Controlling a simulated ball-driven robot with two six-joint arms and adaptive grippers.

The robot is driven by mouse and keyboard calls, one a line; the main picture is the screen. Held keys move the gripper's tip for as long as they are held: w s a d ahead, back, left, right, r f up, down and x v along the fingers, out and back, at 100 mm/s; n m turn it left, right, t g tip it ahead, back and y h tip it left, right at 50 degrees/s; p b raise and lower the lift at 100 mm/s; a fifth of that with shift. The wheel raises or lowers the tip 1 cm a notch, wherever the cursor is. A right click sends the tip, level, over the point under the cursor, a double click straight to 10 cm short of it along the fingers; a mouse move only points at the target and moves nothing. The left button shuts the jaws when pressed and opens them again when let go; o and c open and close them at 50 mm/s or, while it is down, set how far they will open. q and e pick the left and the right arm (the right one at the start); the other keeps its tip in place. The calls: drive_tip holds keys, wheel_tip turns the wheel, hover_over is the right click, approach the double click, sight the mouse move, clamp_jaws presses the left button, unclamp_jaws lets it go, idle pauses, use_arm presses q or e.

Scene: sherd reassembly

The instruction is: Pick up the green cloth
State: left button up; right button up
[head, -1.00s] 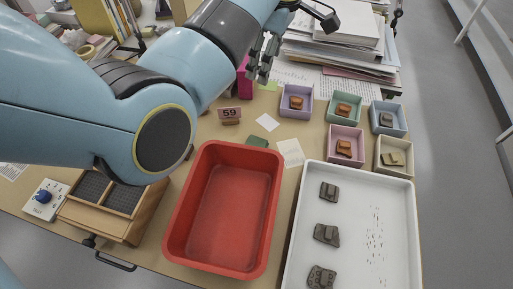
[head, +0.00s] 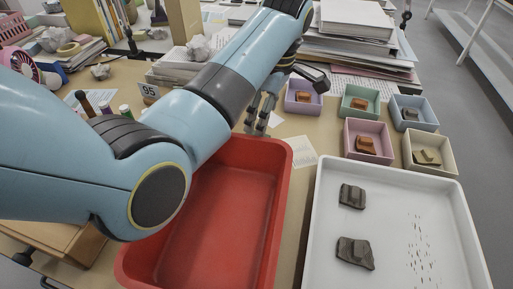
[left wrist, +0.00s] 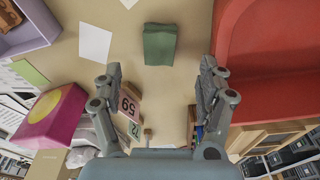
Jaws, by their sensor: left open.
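The green cloth (left wrist: 160,43) shows in the left wrist view as a small folded dark-green piece on the tan table, near the red bin. In the head view I cannot make it out; my left arm and gripper cover that area. My left gripper (left wrist: 158,78) is open and empty, its two fingers wide apart, with the cloth ahead of them and roughly centred between their lines. In the head view my left gripper (head: 262,114) points down by the far edge of the red bin. My right gripper is not in view.
The red bin (head: 279,205) stands close beside the gripper. A white tray (head: 395,182) with sherds lies to the right. Small coloured boxes, including a lilac one (head: 304,107), hold pieces behind it. A white paper (left wrist: 96,43) and a pink box (left wrist: 50,115) are near the cloth.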

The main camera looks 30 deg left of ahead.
sight(255, 137)
use_arm(q)
drive_tip(key=f, duration=0.2)
drive_tip(key=a+f, duration=0.1)
drive_tip(key=f, duration=0.2)
drive_tip(key=a+f+b, duration=0.1)
drive_tip(key=f, duration=0.2)
drive_tip(key=shift+f, duration=0.1)
drive_tip(key=shift+c, duration=0.3)
drive_tip(key=c, duration=1.1)
wheel_tip(255, 137, up, 4)
drive_tip(key=shift+d+r+p, duration=0.1)
drive_tip(key=shift+p, duration=0.25)
drive_tip(key=w+a+r+b, duration=0.1)
drive_tip(key=w+r, duration=0.1)
drive_tip(key=w, duration=0.1)
drive_tip(key=w+a+r, duration=0.1)
drive_tip(key=w+r, duration=0.1)
drive_tip(key=w, duration=0.2)
drive_tip(key=w+r+b, duration=0.1)
drive_tip(key=w+r, duration=0.2)
drive_tip(key=w, duration=0.1)
drive_tip(key=shift+w+a+b, duration=0.15)
drive_tip(key=shift+a+b, duration=0.15)
drive_tip(key=shift+a, duration=0.1)
